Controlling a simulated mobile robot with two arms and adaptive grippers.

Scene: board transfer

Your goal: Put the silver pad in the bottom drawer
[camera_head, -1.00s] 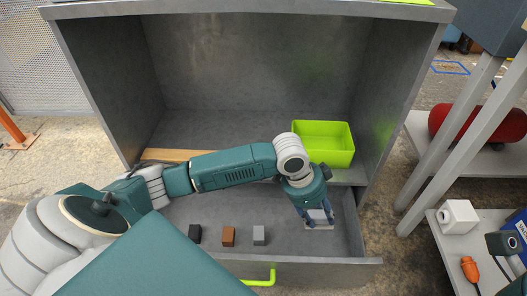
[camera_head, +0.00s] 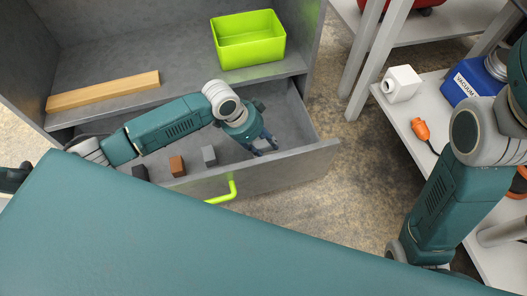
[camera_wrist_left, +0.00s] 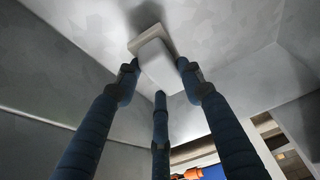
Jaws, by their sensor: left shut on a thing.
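The bottom drawer (camera_head: 290,170) is pulled open under the grey cabinet, with a green handle (camera_head: 224,193) on its front. My left gripper (camera_head: 265,144) reaches down into the right part of the drawer. In the left wrist view its three blue fingers are closed around the silver pad (camera_wrist_left: 158,62), a pale block with a wider square plate at its far end. In the head view the pad is mostly hidden by the fingers. Whether it touches the drawer floor I cannot tell. My right arm shows at the right; its gripper is out of view.
A black block (camera_head: 140,173), a brown block (camera_head: 177,166) and a grey block (camera_head: 209,155) stand in the drawer, left of the gripper. A green bin (camera_head: 248,57) and a wooden board (camera_head: 103,91) lie on the shelf above.

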